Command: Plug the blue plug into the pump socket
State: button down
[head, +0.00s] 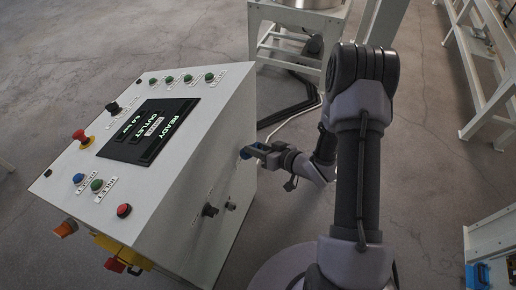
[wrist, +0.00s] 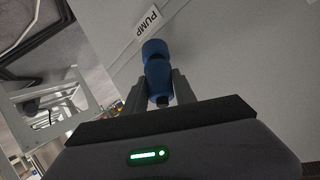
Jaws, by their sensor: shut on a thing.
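The blue plug (wrist: 157,72) is held between the two fingers of my gripper (wrist: 158,90) in the wrist view. Its far end points at the pale cabinet wall, just below the PUMP label (wrist: 148,19). In the head view the blue plug (head: 247,152) shows at the right side of the control cabinet (head: 190,215), with my gripper (head: 262,150) shut on it. The plug's far end hides the pump socket, so I cannot tell whether it touches or enters it.
The cabinet's sloped top carries a lit screen (head: 148,130), buttons and knobs. Dark fittings (head: 210,210) stick out of its right side below my gripper. A white metal stand (head: 300,30) with cables is behind. Another blue item (head: 477,275) is at the lower right.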

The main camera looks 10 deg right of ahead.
jog(key=shift+w+a+f+b, duration=0.3)
jog(key=shift+f+b, duration=0.2)
jog(key=shift+f, duration=0.1)
jog(key=c, duration=0.9)
grip_release()
